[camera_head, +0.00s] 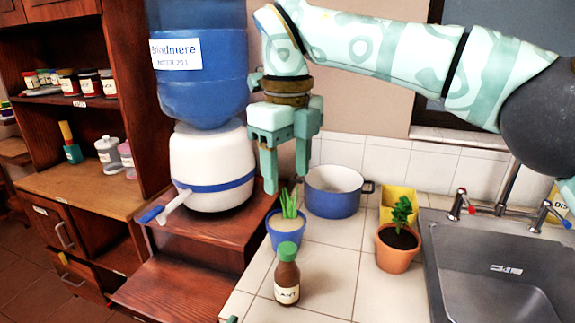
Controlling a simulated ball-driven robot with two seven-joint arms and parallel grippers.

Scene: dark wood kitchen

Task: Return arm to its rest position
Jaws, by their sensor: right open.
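My right arm reaches in from the right across the upper part of the head view. My right gripper (286,172) points down with its fingers apart and nothing between them. It hangs in front of the water dispenser's right side and above the potted succulent (283,230). A brown bottle with a green cap (287,278) stands upright on the counter below, apart from the gripper. My left gripper is not in the view.
A blue pot (332,203), a terracotta plant pot (397,255) and a yellow item (397,198) stand on the tiled counter (340,270). A metal sink (490,290) is at right. The water dispenser (210,190) stands on wooden steps. Wooden shelves (90,195) are at left.

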